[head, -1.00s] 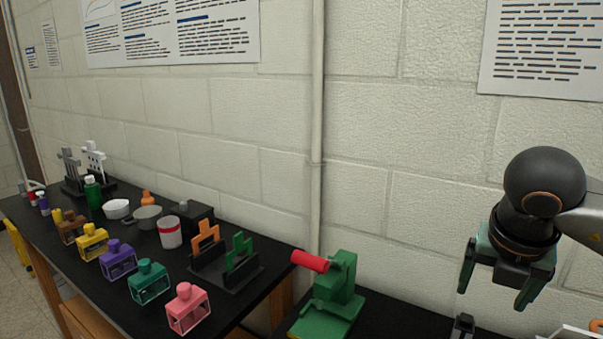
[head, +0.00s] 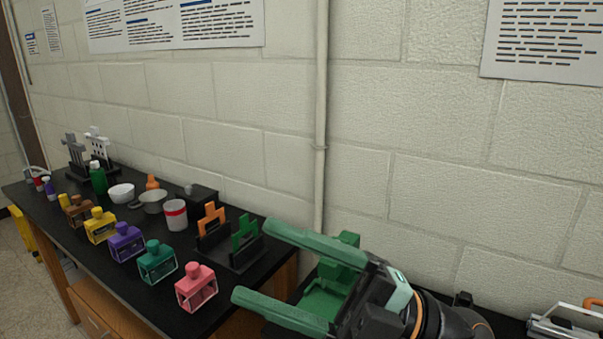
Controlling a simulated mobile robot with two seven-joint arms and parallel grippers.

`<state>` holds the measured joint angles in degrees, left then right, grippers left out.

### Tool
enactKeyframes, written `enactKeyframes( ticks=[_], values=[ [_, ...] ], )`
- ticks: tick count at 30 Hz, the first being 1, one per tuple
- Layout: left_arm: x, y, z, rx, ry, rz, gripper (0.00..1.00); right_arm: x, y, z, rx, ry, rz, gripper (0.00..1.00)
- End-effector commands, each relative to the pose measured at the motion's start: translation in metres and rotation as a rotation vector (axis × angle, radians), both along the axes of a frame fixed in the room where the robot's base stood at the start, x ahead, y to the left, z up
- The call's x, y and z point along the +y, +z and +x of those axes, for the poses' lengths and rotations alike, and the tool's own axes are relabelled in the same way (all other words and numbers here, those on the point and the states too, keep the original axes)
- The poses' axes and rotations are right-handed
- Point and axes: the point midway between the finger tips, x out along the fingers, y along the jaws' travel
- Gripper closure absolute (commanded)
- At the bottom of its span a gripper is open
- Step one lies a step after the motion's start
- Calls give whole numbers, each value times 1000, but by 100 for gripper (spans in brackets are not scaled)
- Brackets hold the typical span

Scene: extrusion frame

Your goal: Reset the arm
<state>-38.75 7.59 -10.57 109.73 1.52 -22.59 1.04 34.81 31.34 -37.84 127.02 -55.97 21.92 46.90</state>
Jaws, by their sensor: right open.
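My right gripper (head: 285,272) is low in the middle of the head view, pointing left. Its two green fingers are spread wide apart, with nothing between them that it holds. A green machine (head: 328,286) stands on the bench behind the fingers and is partly hidden by them. The red part on it is not visible. My left gripper is not in view.
A black bench (head: 122,285) on the left bears several coloured bottles, including a pink one (head: 196,287) close to my right gripper. A rack with orange and green pieces (head: 240,262) stands behind. A metal device (head: 566,322) lies at right. The wall is behind.

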Motion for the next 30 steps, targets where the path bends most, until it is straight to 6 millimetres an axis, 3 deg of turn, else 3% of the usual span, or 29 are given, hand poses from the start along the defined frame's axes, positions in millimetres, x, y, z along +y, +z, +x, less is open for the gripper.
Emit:
enactKeyframes(
  ticks=[4, 7, 11, 14, 17, 18, 21, 24, 30],
  values=[
    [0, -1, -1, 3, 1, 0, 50, -46, 8, 49, 256, -235, 305, 17],
    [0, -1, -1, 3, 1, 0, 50, -86, -15, 85, 456, -432, 443, 17],
    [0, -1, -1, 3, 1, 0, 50, -140, -80, 118, 752, -706, 538, 17],
    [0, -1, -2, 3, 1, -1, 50, -176, -148, 123, 997, -909, 541, 17],
    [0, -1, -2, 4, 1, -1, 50, -202, -219, 107, 1237, -1084, 491, 17],
    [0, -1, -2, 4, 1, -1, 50, -211, -247, 96, 1333, -1147, 457, 17],
    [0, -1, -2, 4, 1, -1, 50, -225, -305, 61, 1549, -1270, 357, 17],
    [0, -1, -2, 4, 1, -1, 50, -232, -346, 25, 1718, -1346, 255, 17],
    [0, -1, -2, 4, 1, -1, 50, -236, -395, -41, 1971, -1424, 67, 17]
  ],
)
